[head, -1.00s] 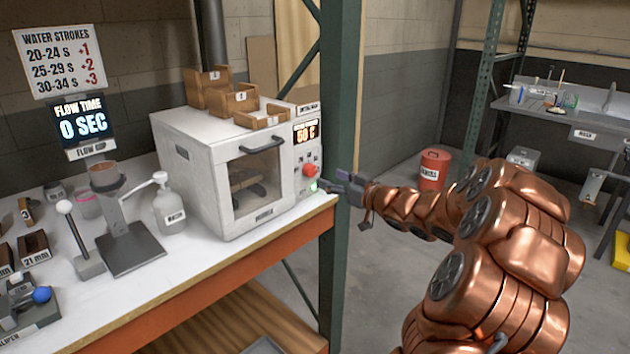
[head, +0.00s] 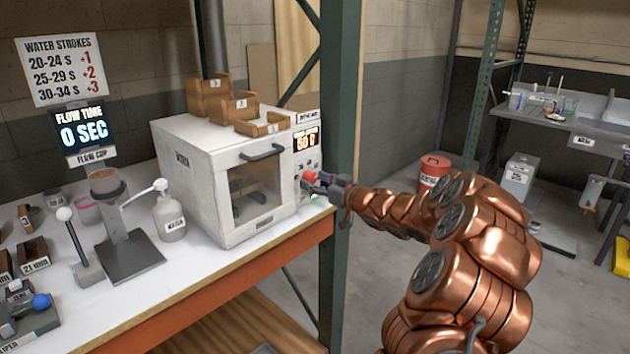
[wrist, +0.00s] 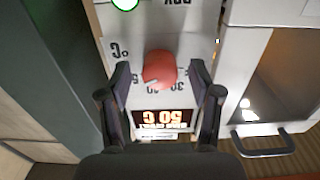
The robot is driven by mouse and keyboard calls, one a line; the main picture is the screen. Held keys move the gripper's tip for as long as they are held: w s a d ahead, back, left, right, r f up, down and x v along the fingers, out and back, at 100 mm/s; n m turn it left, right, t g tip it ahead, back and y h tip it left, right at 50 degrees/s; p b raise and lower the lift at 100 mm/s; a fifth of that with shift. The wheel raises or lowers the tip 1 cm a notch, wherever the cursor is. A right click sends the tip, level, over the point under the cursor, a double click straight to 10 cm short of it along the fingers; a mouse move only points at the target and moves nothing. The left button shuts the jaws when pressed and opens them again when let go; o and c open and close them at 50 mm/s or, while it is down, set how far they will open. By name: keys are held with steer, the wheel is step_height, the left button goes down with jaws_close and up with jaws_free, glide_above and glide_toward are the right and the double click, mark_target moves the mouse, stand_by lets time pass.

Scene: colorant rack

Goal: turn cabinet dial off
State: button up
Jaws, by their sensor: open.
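The cabinet (head: 200,195) is a white box with a glass door and a dark handle. Its red dial (head: 308,177) is on the front panel, right of the door, below a display (head: 306,142) that reads about 50 C. In the wrist view, upside down, the red dial (wrist: 160,69) sits between and just beyond my fingertips, with number marks beside it. My gripper (head: 318,184) is open at the panel, and one finger stands on each side of the dial. In the head view the gripper partly hides the dial. I cannot tell whether a finger touches it.
A green post (head: 340,120) stands right beside the panel, behind my gripper. A green light (wrist: 125,3) shows on the panel near the dial. Wooden bins (head: 240,108) sit on the cabinet. A white bottle (head: 169,217) stands left of it on the bench.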

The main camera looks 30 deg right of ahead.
steer(key=shift+w, duration=0.3)
steer(key=c, duration=1.1)
